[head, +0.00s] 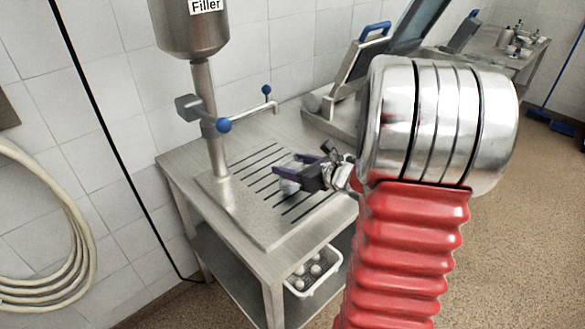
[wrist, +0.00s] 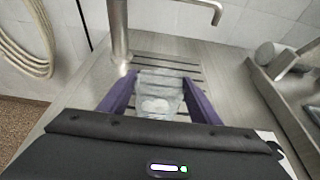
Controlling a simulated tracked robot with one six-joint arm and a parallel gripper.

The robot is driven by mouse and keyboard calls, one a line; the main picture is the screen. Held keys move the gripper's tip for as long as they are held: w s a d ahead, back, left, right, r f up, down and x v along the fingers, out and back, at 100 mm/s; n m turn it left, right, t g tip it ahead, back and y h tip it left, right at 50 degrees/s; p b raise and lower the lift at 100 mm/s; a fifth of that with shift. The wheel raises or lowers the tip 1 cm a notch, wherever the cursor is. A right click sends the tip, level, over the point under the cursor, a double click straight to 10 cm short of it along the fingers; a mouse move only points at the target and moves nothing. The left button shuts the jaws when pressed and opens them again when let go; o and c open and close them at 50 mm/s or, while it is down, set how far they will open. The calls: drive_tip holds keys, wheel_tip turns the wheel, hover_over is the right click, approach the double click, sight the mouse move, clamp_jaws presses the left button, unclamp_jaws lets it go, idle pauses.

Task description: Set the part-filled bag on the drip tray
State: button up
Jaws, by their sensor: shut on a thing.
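My gripper (head: 290,177) has purple fingers shut on the bag (head: 288,187), which is small, clear and pale with white contents at its bottom. In the wrist view the bag (wrist: 158,92) sits between the two purple fingers. The slotted drip tray (head: 245,225) lies on the steel table under the filler, and its slots (wrist: 150,57) show behind the bag in the wrist view. The bag is over the slotted area. I cannot tell whether it touches the tray.
The filler post (head: 207,120) rises from the tray's left side, with a blue-knobbed lever (head: 224,125). A machine with an open lid (head: 360,60) stands behind right. A white perforated basket (head: 315,275) with round white items sits on the lower shelf. A hose (head: 70,210) hangs on the left wall.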

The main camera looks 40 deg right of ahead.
drive_tip(key=shift+f, duration=0.65)
drive_tip(key=shift+f, duration=0.1)
drive_tip(key=o, duration=1.4)
drive_tip(key=shift+c, duration=0.2)
drive_tip(key=shift+s, duration=0.1)
drive_tip(key=v, duration=1.2)
